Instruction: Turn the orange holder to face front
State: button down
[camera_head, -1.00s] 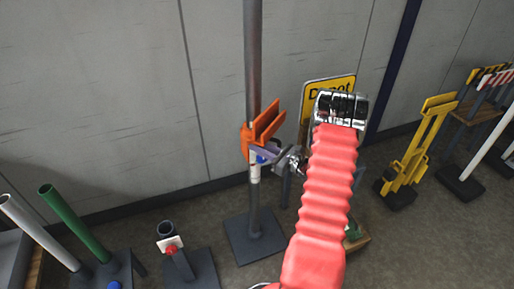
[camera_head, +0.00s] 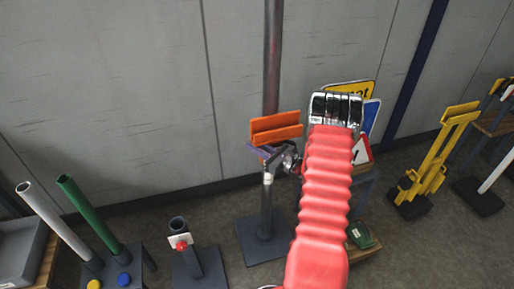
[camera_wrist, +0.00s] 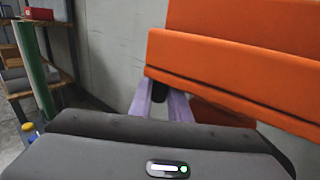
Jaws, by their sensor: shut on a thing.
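The orange holder (camera_head: 275,126) is mounted on a grey upright pole (camera_head: 272,60) with a dark square base (camera_head: 262,243). Its long, slotted side shows broadly to the head view, tilted slightly up to the right. My gripper (camera_head: 264,152) is at the holder's lower part, just below its slotted plates. In the wrist view the holder (camera_wrist: 235,75) fills the upper right. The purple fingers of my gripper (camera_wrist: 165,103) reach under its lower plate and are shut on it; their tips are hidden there.
A grey wall stands close behind the pole. Signs (camera_head: 345,92) and a yellow stand (camera_head: 440,150) are to the right. A short dark post with a red button (camera_head: 181,245) and a green tube (camera_head: 88,213) are to the left. Some floor is clear between the bases.

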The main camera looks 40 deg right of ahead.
dwell(0.3)
jog(key=c, duration=1.7)
grip_release()
jog(key=shift+o, duration=0.2)
jog(key=v, duration=1.3)
jog(key=shift+s, duration=0.3)
jog(key=shift+d, duration=0.1)
